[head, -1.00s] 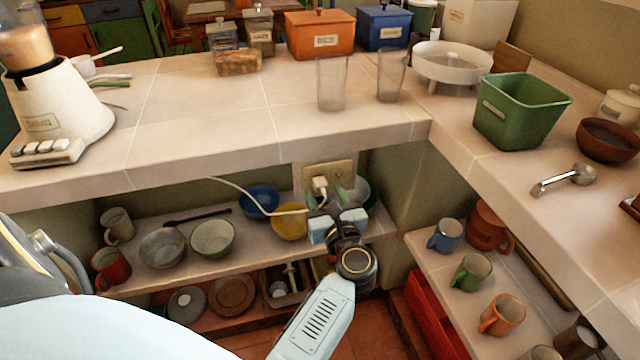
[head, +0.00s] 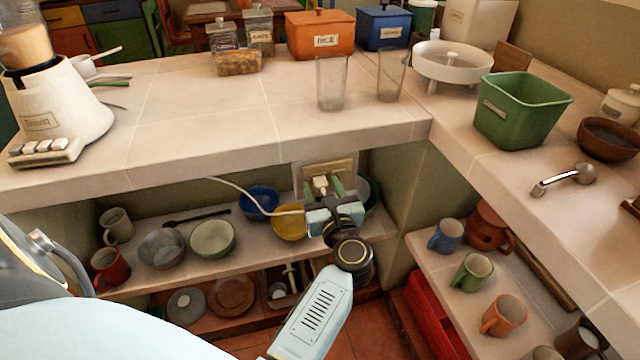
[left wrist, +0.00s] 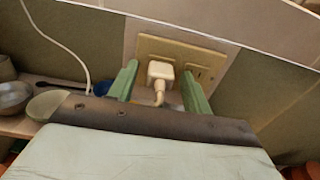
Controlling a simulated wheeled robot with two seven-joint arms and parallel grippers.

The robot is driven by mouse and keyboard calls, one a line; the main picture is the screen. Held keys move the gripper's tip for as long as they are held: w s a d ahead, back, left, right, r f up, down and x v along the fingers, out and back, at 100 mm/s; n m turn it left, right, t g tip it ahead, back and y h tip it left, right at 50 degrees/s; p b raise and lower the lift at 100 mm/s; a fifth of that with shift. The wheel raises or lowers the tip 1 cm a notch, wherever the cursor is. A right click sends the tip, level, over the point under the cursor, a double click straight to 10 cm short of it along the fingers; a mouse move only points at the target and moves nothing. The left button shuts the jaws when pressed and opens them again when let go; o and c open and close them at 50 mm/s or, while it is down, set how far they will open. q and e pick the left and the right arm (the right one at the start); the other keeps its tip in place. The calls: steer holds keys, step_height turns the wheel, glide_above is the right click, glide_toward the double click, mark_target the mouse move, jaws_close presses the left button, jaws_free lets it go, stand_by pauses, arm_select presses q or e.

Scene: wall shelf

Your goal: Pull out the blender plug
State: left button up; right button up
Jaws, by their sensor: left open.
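The blender (head: 60,105) stands on the counter at the far left in the head view. A white plug (head: 320,184) sits in the left socket of the wall outlet (head: 340,168) under the counter edge. In the left wrist view the plug (left wrist: 161,72) is in the beige outlet plate (left wrist: 200,52), its cord hanging down. My left gripper (head: 329,184) is open, and its green fingers (left wrist: 160,84) stand on either side of the plug, apart from it. A white cord (head: 235,188) runs left below the counter. My right gripper is not in view.
The counter edge (head: 230,163) overhangs just above the outlet. Bowls, including a yellow bowl (head: 288,222) and a blue bowl (head: 260,202), stand on the shelf below. Two glasses (head: 331,84) stand on the counter above.

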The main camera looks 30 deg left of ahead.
mark_target(322, 189)
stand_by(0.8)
arm_select(q)
jaws_close()
steer(key=shift+d, duration=0.1)
steer(key=shift+b+v, duration=0.45)
steer(key=shift+v, duration=2.5)
